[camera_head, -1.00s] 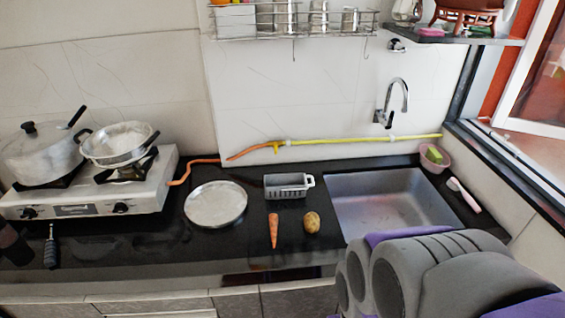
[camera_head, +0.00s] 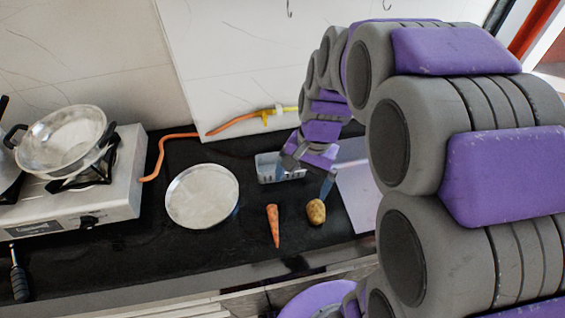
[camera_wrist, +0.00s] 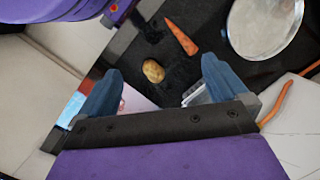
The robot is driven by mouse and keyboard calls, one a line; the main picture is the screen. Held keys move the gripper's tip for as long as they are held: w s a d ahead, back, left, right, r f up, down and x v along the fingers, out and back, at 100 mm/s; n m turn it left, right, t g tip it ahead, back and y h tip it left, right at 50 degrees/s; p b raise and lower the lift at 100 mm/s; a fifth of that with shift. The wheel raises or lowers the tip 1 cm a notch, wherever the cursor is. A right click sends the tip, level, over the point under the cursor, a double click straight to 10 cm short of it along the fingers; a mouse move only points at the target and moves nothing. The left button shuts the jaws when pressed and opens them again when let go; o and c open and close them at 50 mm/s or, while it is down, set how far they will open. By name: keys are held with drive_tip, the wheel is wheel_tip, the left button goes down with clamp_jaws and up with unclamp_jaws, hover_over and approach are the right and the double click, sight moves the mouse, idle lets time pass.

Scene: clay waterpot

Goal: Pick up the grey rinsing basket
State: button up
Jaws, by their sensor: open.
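The arm hides the basket's right end and handle in the head view. In the wrist view, only a small part of the basket (camera_wrist: 193,94) shows, beside the right finger of my open gripper (camera_wrist: 160,88). The gripper holds nothing.
A carrot (camera_head: 273,226) and a potato (camera_head: 316,211) lie in front of the basket. A round metal plate (camera_head: 202,196) lies to the left. A stove (camera_head: 85,190) with a pan stands farther left.

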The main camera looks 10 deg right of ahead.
drive_tip(key=w+d+f+m+y+p, duration=0.15)
drive_tip(key=w+f+m, duration=0.25)
drive_tip(key=w, duration=0.4)
drive_tip(key=w+d+f+m+t+p, duration=0.1)
drive_tip(key=w+d+f+m+p, duration=0.15)
drive_tip(key=w, duration=0.55)
drive_tip(key=w+d+f+m+y+p, duration=0.1)
drive_tip(key=w+d+f+m+p, duration=0.25)
drive_tip(key=w, duration=0.55)
drive_tip(key=shift+m+t, duration=0.3)
drive_tip(key=shift+m, duration=0.3)
drive_tip(key=shift+a+b+x, duration=0.2)
drive_tip(key=shift+b+x, duration=0.35)
drive_tip(key=shift+x, duration=3.05)
drive_tip(key=shift+a+b+x, duration=0.2)
drive_tip(key=shift+b+x, duration=0.3)
drive_tip(key=shift+x, duration=3.05)
drive_tip(key=x, duration=0.2)
drive_tip(key=b+x, duration=0.1)
drive_tip(key=x, duration=0.2)
drive_tip(key=shift+a+r, duration=0.15)
drive_tip(key=shift+a, duration=0.15)
drive_tip(key=shift+d+r, duration=0.1)
drive_tip(key=shift+d, duration=0.1)
drive_tip(key=shift+c, duration=0.7)
drive_tip(key=shift+d, duration=0.15)
drive_tip(key=c, duration=0.6)
drive_tip(key=shift+c, duration=0.3)
